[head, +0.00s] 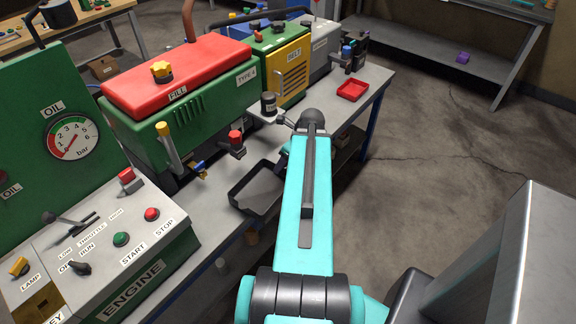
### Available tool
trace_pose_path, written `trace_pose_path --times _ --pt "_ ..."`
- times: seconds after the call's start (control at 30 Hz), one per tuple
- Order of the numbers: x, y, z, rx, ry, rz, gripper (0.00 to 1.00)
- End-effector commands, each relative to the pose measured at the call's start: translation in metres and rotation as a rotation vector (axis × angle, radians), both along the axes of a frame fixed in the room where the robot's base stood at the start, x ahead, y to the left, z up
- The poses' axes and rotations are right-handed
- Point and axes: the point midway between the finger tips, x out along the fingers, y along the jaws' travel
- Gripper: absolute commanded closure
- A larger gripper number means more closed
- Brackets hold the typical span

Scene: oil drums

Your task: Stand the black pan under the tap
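The black pan (252,206) is a shallow, square-cornered tray in the head view. It is at the front edge of the grey bench, to the right of and nearer than the tap. Its right side is hidden behind my arm, and I cannot tell whether it rests on the bench or is held. The tap (199,169) is a small brass fitting with a blue handle, low on the front of the green engine with the red top. My arm reaches over the bench edge beside the pan.
A dark can (268,104) stands on a ledge behind the pan, and a red tray (352,90) lies farther right on the bench. A red-capped fitting (235,143) stands between tap and can. The engine control box (128,245) fills the near left. Open floor lies to the right.

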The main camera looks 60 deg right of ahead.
Motion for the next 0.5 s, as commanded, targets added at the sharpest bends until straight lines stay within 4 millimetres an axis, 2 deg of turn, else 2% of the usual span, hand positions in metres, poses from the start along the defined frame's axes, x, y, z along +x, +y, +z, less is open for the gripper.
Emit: trace_pose_path --times 0.5 --pt "0.031 -0.011 -0.001 -0.001 0.0 0.0 0.73"
